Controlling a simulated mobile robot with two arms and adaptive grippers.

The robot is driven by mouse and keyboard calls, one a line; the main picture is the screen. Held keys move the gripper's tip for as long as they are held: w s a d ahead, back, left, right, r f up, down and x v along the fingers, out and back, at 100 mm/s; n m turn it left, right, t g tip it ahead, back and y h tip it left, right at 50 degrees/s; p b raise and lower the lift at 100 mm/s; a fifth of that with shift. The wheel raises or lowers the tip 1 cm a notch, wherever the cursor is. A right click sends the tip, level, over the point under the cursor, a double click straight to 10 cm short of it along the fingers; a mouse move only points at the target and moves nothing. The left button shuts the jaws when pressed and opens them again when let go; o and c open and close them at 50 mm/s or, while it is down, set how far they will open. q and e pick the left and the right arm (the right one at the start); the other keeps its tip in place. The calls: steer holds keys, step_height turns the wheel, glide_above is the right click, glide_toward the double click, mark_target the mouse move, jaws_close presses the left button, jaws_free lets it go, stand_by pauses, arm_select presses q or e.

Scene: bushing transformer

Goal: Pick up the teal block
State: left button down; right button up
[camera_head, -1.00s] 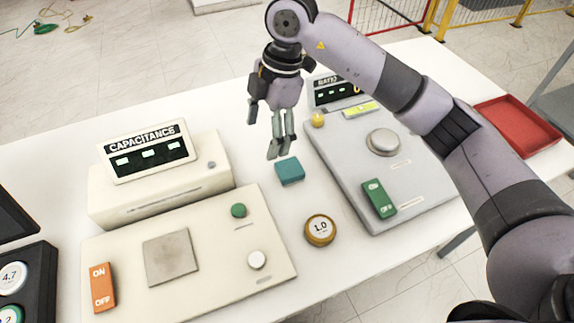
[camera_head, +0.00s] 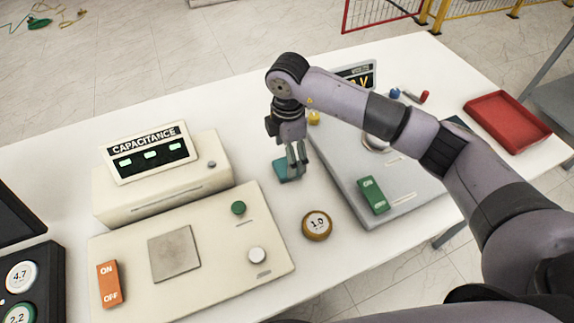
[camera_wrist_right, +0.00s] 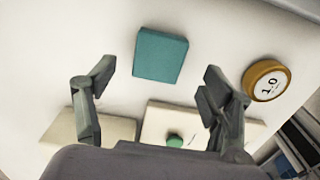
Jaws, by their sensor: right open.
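The teal block (camera_head: 283,171) lies on the white table between the capacitance meter and the grey device, partly hidden behind my right gripper in the head view. My right gripper (camera_head: 298,166) points down right over the block. In the right wrist view the teal block (camera_wrist_right: 160,55) lies beyond the open, empty fingers (camera_wrist_right: 155,85), roughly centred between them and not held. My left gripper is not in view.
The capacitance meter (camera_head: 150,170) and its beige panel (camera_head: 215,255) are to the left. The grey device (camera_head: 400,205) is to the right. A round 1.0 weight-like disc (camera_head: 317,225) sits nearby. A red tray (camera_head: 507,121) is at the far right.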

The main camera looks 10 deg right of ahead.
step_height(320, 180, down, 4)
steer(key=shift+a+f+p, duration=0.1)
steer(key=shift+f+p, duration=0.15)
steer(key=shift+p, duration=0.85)
steer(key=shift+f, duration=0.3)
steer(key=shift+w, duration=0.1)
steer(key=shift+c, duration=0.4)
steer(key=c, duration=1.2)
